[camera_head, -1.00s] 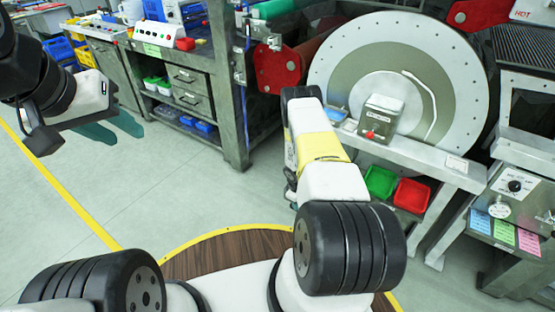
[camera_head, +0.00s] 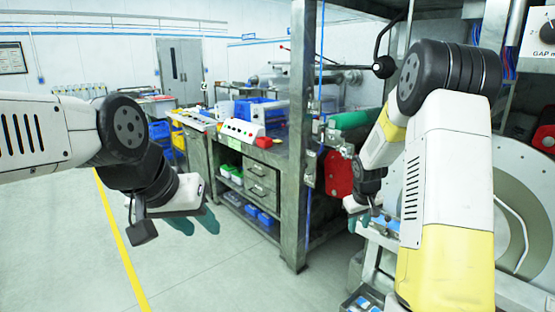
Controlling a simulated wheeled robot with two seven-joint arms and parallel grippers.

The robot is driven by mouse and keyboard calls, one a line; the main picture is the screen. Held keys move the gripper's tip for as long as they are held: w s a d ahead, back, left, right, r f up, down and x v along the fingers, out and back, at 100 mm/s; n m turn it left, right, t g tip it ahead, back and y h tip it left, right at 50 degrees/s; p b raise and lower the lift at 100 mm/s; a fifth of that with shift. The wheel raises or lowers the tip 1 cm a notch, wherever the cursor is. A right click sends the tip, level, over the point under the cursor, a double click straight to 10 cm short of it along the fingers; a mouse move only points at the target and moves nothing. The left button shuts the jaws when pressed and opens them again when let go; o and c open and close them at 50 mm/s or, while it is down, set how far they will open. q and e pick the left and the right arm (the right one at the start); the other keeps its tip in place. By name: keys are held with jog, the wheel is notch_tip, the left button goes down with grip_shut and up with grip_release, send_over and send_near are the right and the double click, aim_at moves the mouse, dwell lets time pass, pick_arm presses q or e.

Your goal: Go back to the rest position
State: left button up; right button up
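My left arm comes in from the left. My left gripper (camera_head: 195,221) hangs over the open floor with its two teal fingers apart and nothing between them. My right arm rises in the right half of the view, bent at a black joint, and crosses in front of the drum. My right gripper (camera_head: 366,218) is small and partly covered by my own arm, by the red bracket and the drum's front ledge. I cannot tell whether its fingers are open or shut. The pale round drum face (camera_head: 525,185) shows only in part behind my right arm.
A grey metal workbench (camera_head: 262,155) with drawers, bins and a control box (camera_head: 243,130) stands in the middle. A steel post (camera_head: 300,140) stands at its right end. A yellow floor line (camera_head: 122,240) runs at left. The floor (camera_head: 220,275) at front is clear.

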jog(key=s+a+r+m+t+y, duration=0.1)
jog(key=s+a+r, duration=0.2)
jog(key=s+r, duration=0.5)
jog(key=s+a+r+m+t+y, duration=0.1)
jog(key=s+a+r, duration=0.2)
jog(key=s+r, duration=0.45)
jog(key=s+a+r, duration=0.2)
jog(key=s+a, duration=0.1)
jog(key=s, duration=0.4)
jog(key=s+a+r+y, duration=0.1)
jog(key=s+a+r, duration=0.2)
jog(key=s, duration=0.4)
jog(key=shift+s+r+t, duration=0.3)
jog(key=shift+r, duration=0.05)
jog(key=shift+d, duration=0.2)
